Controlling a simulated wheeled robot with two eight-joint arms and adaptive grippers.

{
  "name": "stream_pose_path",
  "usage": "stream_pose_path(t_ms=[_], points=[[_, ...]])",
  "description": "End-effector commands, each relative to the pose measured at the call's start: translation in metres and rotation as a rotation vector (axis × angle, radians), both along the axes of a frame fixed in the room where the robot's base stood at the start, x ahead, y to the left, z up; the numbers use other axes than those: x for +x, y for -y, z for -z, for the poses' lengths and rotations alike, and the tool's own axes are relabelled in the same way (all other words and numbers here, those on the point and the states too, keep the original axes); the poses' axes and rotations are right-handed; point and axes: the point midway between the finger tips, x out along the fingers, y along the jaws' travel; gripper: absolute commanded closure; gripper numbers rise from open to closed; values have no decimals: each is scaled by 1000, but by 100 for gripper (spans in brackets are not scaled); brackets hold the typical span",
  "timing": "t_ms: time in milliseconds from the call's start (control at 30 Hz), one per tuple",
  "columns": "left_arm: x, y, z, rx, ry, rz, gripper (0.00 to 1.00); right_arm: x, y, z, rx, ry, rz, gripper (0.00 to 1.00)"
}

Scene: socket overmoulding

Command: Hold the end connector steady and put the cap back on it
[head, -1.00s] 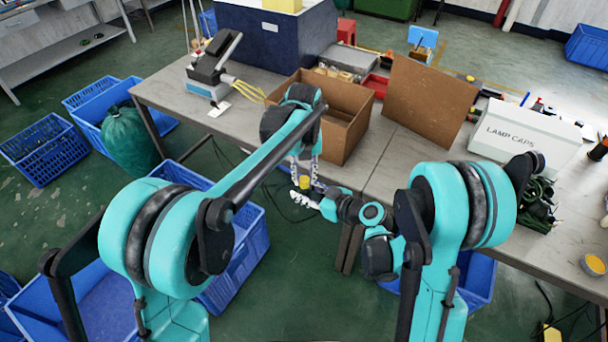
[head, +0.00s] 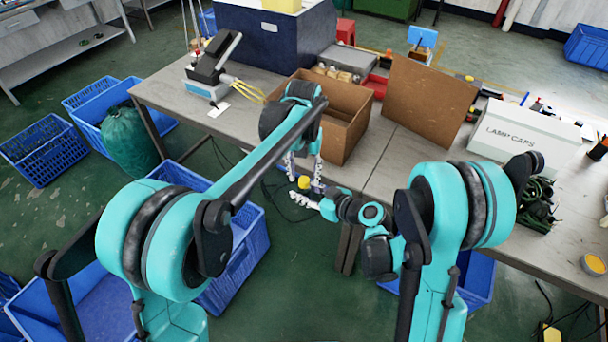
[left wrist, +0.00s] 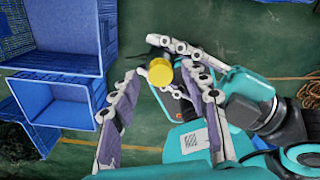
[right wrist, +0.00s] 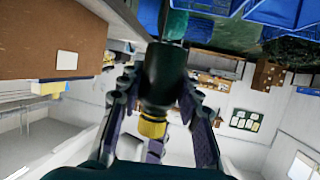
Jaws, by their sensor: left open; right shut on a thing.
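The end connector (right wrist: 163,72) is a dark cylinder gripped between the fingers of my right gripper (right wrist: 160,95). A yellow ribbed cap (right wrist: 152,126) sits at one end of it; I cannot tell how firmly it is seated. In the left wrist view the cap (left wrist: 160,72) shows as a round yellow face, with the dark connector mostly hidden behind it. My left gripper (left wrist: 165,95) is open, its fingers spread on either side of the cap without visible contact. In the head view the cap (head: 304,182) is between my left gripper (head: 304,172) and right gripper (head: 308,197).
The workbench (head: 375,150) lies just beyond the grippers, with an open cardboard box (head: 345,142) near its edge. A white lamp caps box (head: 525,132) stands to the right. Blue crates (head: 240,250) stand on the floor below.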

Motion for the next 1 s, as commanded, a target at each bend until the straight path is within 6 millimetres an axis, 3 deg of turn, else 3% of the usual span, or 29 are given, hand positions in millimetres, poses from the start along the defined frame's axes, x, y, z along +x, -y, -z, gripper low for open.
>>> stream_pose_path(t_ms=[267,667,867,1000], points=[[0,0,-34,0,0,0,54,0,0,0,0,0,0,100],[0,0,-37,0,0,-13,58,0,0,0,0,0,0,100],[0,0,-39,1,-1,-232,58,0,0,0,0,0,0,100],[0,0,-41,2,-2,-545,58,0,0,0,0,0,0,100]])
